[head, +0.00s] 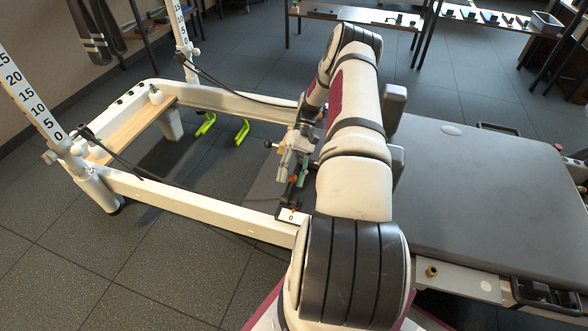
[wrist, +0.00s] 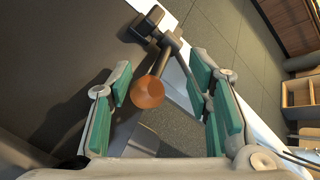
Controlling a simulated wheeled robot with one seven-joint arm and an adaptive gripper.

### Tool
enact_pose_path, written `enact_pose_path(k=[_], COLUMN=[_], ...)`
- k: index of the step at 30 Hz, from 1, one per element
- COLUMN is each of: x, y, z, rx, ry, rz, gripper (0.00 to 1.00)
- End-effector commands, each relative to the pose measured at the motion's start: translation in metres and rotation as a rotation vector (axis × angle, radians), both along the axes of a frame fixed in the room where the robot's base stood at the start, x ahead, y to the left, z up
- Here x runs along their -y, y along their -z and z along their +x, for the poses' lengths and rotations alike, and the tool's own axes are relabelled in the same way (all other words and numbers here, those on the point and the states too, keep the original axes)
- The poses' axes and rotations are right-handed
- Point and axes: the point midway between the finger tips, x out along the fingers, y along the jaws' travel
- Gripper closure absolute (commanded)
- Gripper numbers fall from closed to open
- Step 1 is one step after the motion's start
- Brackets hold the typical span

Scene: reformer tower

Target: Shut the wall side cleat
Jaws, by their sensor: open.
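My gripper (head: 291,168), with teal finger pads, hangs over the reformer's middle in the head view. In the wrist view my gripper (wrist: 162,78) is open, its fingers apart on either side of a lever with an orange-brown round knob (wrist: 147,92). The lever runs to a black fitting (wrist: 150,24) at the white frame rail, which looks like a cleat. The knob looks ungripped. I cannot tell whether this is the wall side cleat or how far its lever is turned. In the head view my arm hides part of this area.
The grey padded carriage (head: 480,190) lies right of my arm. White rails (head: 190,202) enclose an opening over the floor on the left. Two numbered posts (head: 30,95) with black cords stand at the left end. Tables (head: 350,17) stand at the back.

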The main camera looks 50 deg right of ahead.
Motion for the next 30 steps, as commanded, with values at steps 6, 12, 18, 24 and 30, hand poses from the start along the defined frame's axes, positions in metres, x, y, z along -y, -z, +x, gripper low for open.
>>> enact_pose_path(k=[6,12,18,24,30], x=[0.021,0.053,0.075,0.087,0.091], y=[-0.015,-0.039,-0.056,-0.066,-0.069], z=[0.008,0.019,0.027,0.031,0.032], rx=[0.002,0.002,0.001,0.0,0.0], ry=[0.001,0.002,0.0,-0.001,-0.001], rz=[-0.004,-0.005,-0.003,-0.001,-0.001], gripper=[0.54,0.54,0.54,0.54,0.54])
